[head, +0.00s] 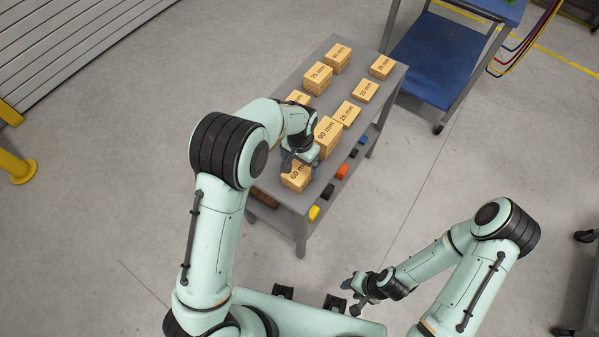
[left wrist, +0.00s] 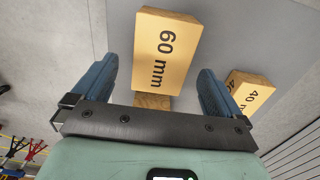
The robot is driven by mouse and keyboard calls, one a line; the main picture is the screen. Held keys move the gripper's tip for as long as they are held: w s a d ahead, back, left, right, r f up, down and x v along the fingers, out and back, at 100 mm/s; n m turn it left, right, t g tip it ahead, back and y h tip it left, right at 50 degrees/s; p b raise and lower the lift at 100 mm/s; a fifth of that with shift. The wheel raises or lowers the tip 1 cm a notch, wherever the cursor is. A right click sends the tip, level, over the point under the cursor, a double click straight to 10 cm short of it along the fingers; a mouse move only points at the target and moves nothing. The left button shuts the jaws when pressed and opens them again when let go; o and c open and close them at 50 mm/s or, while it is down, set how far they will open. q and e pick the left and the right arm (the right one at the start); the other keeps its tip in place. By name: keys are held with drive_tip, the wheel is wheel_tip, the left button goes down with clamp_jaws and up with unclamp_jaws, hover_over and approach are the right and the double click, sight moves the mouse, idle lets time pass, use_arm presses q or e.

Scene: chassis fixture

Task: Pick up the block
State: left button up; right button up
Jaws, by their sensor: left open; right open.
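Several tan wooden blocks with printed sizes stand on a grey table (head: 331,53). The 60 mm block (head: 297,179) is at the table's near end; in the left wrist view the 60 mm block (left wrist: 165,50) lies ahead of and between the finger lines. My left gripper (head: 301,160) is above that block, partly covering it; its blue fingers (left wrist: 155,85) are open with nothing held. The 90 mm block (head: 327,135) stands just behind. My right gripper (head: 357,295) is open and empty, low in front of the table and away from the blocks.
Other blocks include the 70 mm block (head: 318,77), the 25 mm block (head: 347,114) and, in the left wrist view, the 40 mm block (left wrist: 250,92). Coloured items, one orange (head: 342,171), sit on a lower shelf. A blue-topped cart (head: 432,60) stands behind right.

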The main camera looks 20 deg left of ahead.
use_arm(q)
wheel_tip(320, 180, down, 6)
drive_tip(key=shift+s+a+r, duration=0.1)
drive_tip(key=shift+a+r, duration=0.05)
use_arm(e)
drive_tip(key=shift+w+r, duration=0.15)
use_arm(q)
drive_tip(key=c, duration=1.1)
drive_tip(key=shift+r, duration=0.1)
wheel_tip(320, 180, up, 19)
drive_tip(key=p, duration=0.1)
wheel_tip(320, 180, up, 4)
drive_tip(key=p, duration=0.2)
hover_over(300, 169)
drive_tip(key=shift+a, duration=0.1)
use_arm(e)
drive_tip(key=shift+t, duration=0.3)
drive_tip(key=w+r, duration=0.3)
drive_tip(key=shift+w+r, duration=0.3)
drive_tip(key=shift+w, duration=0.1)
